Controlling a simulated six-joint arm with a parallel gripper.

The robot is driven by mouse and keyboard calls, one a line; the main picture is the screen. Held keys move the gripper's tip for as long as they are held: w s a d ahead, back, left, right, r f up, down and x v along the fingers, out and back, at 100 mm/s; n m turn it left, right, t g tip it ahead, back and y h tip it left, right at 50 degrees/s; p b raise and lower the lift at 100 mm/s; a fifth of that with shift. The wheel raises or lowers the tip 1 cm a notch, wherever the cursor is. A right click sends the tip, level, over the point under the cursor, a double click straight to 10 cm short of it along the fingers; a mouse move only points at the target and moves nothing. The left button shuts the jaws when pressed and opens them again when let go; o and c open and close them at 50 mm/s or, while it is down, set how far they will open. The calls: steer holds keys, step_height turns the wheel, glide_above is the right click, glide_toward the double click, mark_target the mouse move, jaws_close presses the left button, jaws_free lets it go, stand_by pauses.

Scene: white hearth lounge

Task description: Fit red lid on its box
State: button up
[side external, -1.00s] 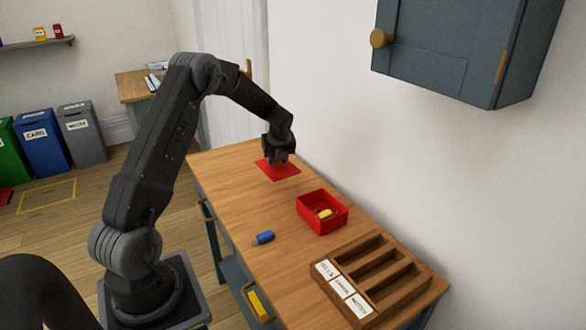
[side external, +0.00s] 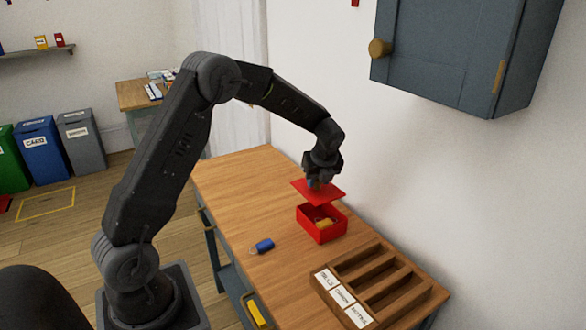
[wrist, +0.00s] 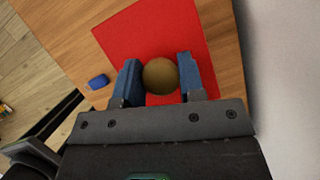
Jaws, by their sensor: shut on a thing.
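The red lid (side external: 318,191) is a flat square plate held above the red box (side external: 321,232) in the side view. My gripper (side external: 318,182) is shut on the lid's round brass-coloured knob (wrist: 160,76), which sits between the blue fingers in the wrist view. The lid (wrist: 150,30) fills the middle of the wrist view and hides the box there. A gap shows between lid and box, and the lid looks slightly tilted. The box is open, with a yellow thing (side external: 325,222) inside.
A blue tagged item (side external: 263,246) lies on the wooden table left of the box. A wooden tray (side external: 377,283) with labelled slots stands at the table's near end. The wall and a blue-grey cabinet (side external: 450,50) are on the right. The table's far end is clear.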

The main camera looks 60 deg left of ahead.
mark_target(324, 193)
steer(key=shift+w+d, duration=0.2)
steer(key=shift+d, duration=0.85)
steer(key=shift+f, duration=2.85)
steer(key=shift+f, duration=0.5)
steer(key=o, duration=1)
steer(key=shift+o, duration=0.4)
steer(key=o, duration=0.4)
